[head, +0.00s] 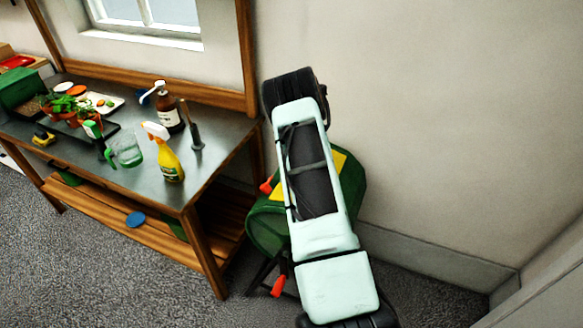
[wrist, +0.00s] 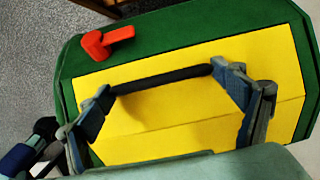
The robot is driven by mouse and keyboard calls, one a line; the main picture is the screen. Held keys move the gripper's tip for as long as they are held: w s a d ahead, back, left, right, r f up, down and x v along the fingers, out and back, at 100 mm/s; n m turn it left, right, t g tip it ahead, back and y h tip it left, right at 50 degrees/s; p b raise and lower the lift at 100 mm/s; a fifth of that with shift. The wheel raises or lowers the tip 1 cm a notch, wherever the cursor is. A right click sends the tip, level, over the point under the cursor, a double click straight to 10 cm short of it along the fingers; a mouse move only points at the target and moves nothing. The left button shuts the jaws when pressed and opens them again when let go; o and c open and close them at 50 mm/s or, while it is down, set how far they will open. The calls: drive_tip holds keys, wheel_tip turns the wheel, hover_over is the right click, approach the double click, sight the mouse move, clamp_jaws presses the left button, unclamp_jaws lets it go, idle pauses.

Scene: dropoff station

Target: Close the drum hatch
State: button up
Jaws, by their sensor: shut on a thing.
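The green drum (head: 265,228) stands against the wall right of the bench, largely hidden behind my arm in the head view. Its yellow hatch (wrist: 165,115) fills much of the wrist view, within the green body (wrist: 270,20). A dark bar handle (wrist: 165,79) runs across the hatch. My gripper (wrist: 163,80) has one finger at each end of this bar and is shut on it. A red latch (wrist: 105,42) sits at the hatch's upper left edge. I cannot tell whether the hatch lies fully flush. The head view hides my fingers behind the arm.
A metal-topped bench (head: 222,152) stands close left of the drum, with a yellow spray bottle (head: 170,164), a brown bottle (head: 168,115) and plants (head: 65,105). A bare wall (head: 450,110) is behind and right. Grey carpet (head: 110,265) is open at front left.

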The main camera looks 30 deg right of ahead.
drive_tip(key=shift+w+a+r, duration=0.1)
drive_tip(key=shift+w, duration=0.1)
drive_tip(key=o, duration=1.4)
drive_tip(key=shift+s, duration=0.1)
drive_tip(key=r, duration=0.4)
drive_tip(key=s+d+r, duration=0.1)
drive_tip(key=r, duration=0.6)
drive_tip(key=shift+s+d+r, duration=0.3)
drive_tip(key=shift+s, duration=0.1)
